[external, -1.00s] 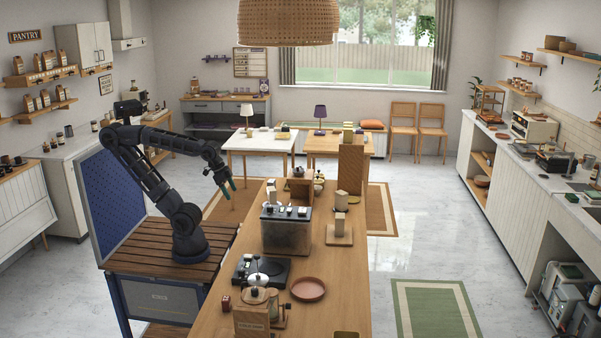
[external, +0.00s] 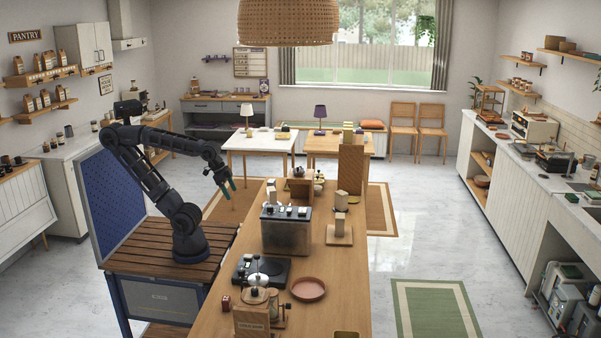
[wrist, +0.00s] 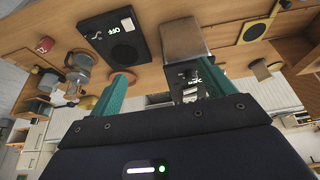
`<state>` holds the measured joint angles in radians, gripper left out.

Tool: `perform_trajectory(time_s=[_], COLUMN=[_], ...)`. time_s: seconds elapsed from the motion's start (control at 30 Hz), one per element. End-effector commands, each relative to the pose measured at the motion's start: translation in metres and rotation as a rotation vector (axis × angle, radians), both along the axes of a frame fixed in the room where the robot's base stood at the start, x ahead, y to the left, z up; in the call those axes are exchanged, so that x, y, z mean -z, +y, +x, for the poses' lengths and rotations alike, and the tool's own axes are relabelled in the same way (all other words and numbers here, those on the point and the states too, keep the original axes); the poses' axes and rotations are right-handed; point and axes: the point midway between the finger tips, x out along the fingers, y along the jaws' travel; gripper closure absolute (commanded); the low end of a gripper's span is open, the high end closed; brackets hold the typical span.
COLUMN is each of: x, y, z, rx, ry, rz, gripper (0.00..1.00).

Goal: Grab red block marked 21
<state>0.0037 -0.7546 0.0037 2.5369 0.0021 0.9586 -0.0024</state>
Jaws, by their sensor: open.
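The small red block (external: 226,302) sits near the left edge of the long wooden counter (external: 325,265), toward the near end. In the wrist view a red block (wrist: 45,44) shows at upper left with a pale mark that looks like 21. My gripper (external: 228,188) hangs beside the counter's left edge, farther back than the block and well apart from it. In the wrist view the two green fingers (wrist: 163,85) are spread with nothing between them.
A black hot plate (external: 262,272), a grey box-shaped machine (external: 286,236), a terracotta dish (external: 308,289) and a wooden box with a sign (external: 256,320) stand around the block's part of the counter. The hot plate and machine lie between gripper and block.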

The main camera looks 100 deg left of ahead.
Motion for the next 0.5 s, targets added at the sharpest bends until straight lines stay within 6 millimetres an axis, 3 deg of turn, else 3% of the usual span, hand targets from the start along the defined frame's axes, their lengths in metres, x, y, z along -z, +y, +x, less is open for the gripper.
perform_trajectory(time_s=[0.03, 0.17, 0.5], x=[0.0, 0.0, 0.0009], y=[0.0, 0.0, -0.0035], z=[0.0, 0.0, 0.0034], rx=[0.0, 0.0, -0.01], ry=[0.0, 0.0, 0.003], rz=[0.0, 0.0, -0.015], gripper=[0.2, 0.45, 0.45])
